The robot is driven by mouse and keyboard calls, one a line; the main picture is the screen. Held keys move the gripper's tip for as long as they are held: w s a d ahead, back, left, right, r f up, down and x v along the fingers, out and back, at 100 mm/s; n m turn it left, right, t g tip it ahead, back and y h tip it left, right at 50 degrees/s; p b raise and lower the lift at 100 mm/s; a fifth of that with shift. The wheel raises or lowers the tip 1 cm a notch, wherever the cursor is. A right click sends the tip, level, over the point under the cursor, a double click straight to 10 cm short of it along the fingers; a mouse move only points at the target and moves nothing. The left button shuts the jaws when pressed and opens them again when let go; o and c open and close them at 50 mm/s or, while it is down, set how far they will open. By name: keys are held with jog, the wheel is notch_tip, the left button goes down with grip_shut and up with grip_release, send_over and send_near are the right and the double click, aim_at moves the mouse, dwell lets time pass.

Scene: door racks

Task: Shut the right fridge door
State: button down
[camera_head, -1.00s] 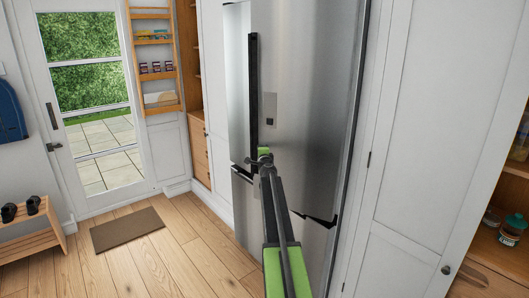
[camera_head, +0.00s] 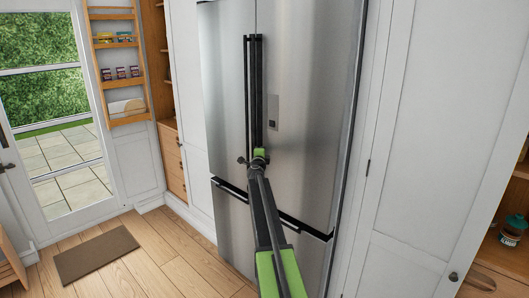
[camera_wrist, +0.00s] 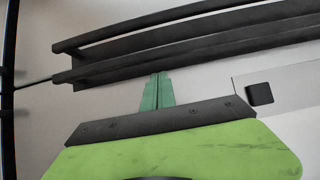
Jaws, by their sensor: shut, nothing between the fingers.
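The fridge's right door (camera_head: 305,110) is brushed steel with a tall dark handle (camera_head: 258,85) at its left edge and a small dark panel. It looks in line, or nearly so, with the left door (camera_head: 226,90); I cannot tell whether a thin gap remains. My gripper (camera_head: 260,153) is shut and empty, at the lower end of the right door's handle. In the wrist view, the green fingertips (camera_wrist: 158,78) are close to the right door's face, just beside the dark handle bars (camera_wrist: 190,40). Whether they touch the door is unclear.
Lower steel drawers (camera_head: 235,225) sit below the doors. A white cabinet (camera_head: 425,120) stands right of the fridge, with open wooden shelves (camera_head: 510,250) beyond. A brown mat (camera_head: 97,253) lies on the wooden floor at left, near a glazed door (camera_head: 50,110).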

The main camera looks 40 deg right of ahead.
jog(key=shift+d+r, duration=0.15)
jog(key=shift+d, duration=0.3)
jog(key=shift+s+d, duration=0.15)
jog(key=shift+d, duration=0.05)
jog(key=shift+r, duration=0.1)
jog(key=s+a, duration=0.1)
jog(key=a, duration=1.4)
jog(key=shift+s, duration=0.35)
